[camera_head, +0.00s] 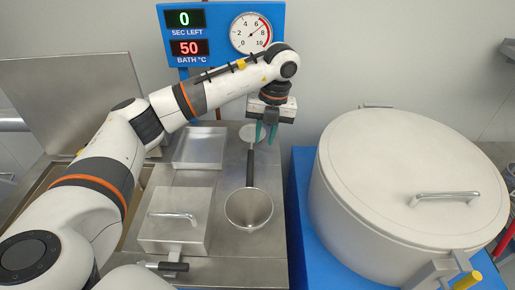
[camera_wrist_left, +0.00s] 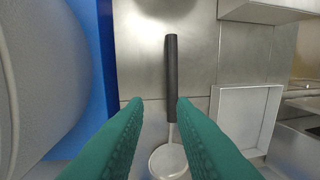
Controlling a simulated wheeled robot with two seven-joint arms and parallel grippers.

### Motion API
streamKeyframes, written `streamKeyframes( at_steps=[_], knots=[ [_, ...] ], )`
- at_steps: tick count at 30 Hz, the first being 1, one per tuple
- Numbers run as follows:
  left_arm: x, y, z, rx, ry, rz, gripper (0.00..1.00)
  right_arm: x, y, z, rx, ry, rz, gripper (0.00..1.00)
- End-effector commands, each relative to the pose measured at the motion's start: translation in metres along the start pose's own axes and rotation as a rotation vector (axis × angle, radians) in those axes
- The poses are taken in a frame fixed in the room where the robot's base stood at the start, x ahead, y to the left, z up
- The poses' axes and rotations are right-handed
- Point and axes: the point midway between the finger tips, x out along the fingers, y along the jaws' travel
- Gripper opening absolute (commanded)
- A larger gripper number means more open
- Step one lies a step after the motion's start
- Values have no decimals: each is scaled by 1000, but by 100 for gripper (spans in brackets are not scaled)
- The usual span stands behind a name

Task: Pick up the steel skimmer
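The steel skimmer lies on the steel counter, its round flat head (camera_head: 249,133) at the back and its black handle (camera_head: 250,168) pointing to the front. In the left wrist view its black handle (camera_wrist_left: 171,75) runs upright in the picture, with the round head (camera_wrist_left: 168,161) at the bottom. My left gripper (camera_head: 266,132) points down near the head end of the skimmer. Its teal fingers (camera_wrist_left: 160,103) are open, and the handle shows between them, closer to the right finger. I cannot tell how high the fingertips are. My right gripper is not in view.
A round steel bowl (camera_head: 248,209) sits at the handle's front end. A shallow tray (camera_head: 200,148) and a lidded steel box (camera_head: 175,232) are to the left. A large lidded drum (camera_head: 405,180) stands on a blue surface at right. A blue display panel (camera_head: 221,31) is behind.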

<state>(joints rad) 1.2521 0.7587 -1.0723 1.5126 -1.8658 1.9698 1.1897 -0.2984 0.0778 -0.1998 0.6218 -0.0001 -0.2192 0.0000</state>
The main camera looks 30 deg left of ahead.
Motion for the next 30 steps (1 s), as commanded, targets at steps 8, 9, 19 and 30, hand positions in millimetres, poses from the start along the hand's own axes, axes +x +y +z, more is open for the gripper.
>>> streamKeyframes(
  at_steps=[8,9,19,30],
  knots=[
    [31,-16,-5,-36,8,-53,23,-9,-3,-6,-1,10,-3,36],
    [38,-16,-5,-36,9,-53,23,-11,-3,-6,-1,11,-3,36],
    [70,-17,-5,-34,9,-48,23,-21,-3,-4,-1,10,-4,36],
    [115,-19,-5,-33,10,-47,23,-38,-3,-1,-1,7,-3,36]
  ],
)
